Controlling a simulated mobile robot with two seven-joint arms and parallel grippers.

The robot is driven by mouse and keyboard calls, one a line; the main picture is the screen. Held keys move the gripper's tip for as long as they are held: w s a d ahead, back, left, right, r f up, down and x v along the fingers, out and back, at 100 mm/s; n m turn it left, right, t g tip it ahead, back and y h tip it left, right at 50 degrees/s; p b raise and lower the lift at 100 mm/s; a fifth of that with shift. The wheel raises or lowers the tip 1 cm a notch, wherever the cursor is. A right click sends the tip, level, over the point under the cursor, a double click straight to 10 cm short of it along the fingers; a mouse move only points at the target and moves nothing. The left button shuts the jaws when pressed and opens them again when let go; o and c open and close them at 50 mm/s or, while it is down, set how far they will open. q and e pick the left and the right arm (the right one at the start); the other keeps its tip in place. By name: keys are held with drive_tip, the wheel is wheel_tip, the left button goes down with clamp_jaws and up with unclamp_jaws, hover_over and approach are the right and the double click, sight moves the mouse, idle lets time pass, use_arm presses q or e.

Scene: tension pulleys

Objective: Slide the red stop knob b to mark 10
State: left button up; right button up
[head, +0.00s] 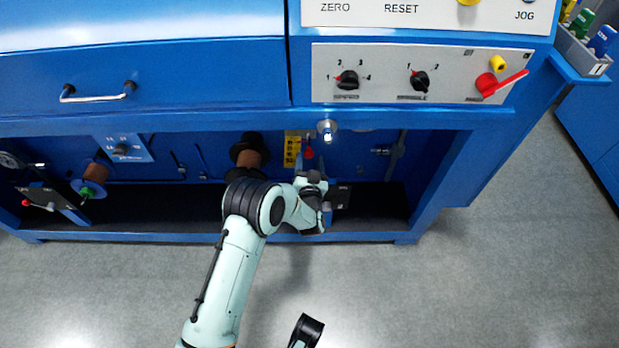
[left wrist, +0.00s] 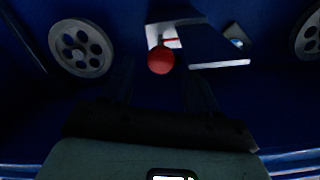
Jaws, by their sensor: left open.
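A round red knob (head: 309,153) shows in the recess under the blue cabinet, just beyond my left gripper (head: 311,174). In the left wrist view the red knob (left wrist: 160,60) hangs near the top middle, in front of a small pale plate with a red line. The dark fingers of my left gripper (left wrist: 160,88) are apart below and to either side of it, and nothing shows between them. Any scale numbers by the knob are too small or dark to read.
A yellow scale plate (head: 291,148) stands left of the knob. A dark spool (head: 249,152) is further left, and a metal roller (head: 327,127) is above. The cabinet front with its switch panel (head: 440,90) overhangs the recess.

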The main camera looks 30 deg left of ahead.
use_arm(q)
drive_tip(key=p+v, duration=0.1)
drive_tip(key=v, duration=0.8)
use_arm(e)
drive_tip(key=shift+s+a+r, duration=0.15)
drive_tip(key=shift+a+r, duration=0.2)
drive_tip(key=shift+r, duration=0.3)
drive_tip(key=shift+s+a+r, duration=0.1)
drive_tip(key=shift+a+r, duration=0.2)
drive_tip(key=shift+r, duration=0.35)
use_arm(q)
drive_tip(key=shift+w, duration=0.1)
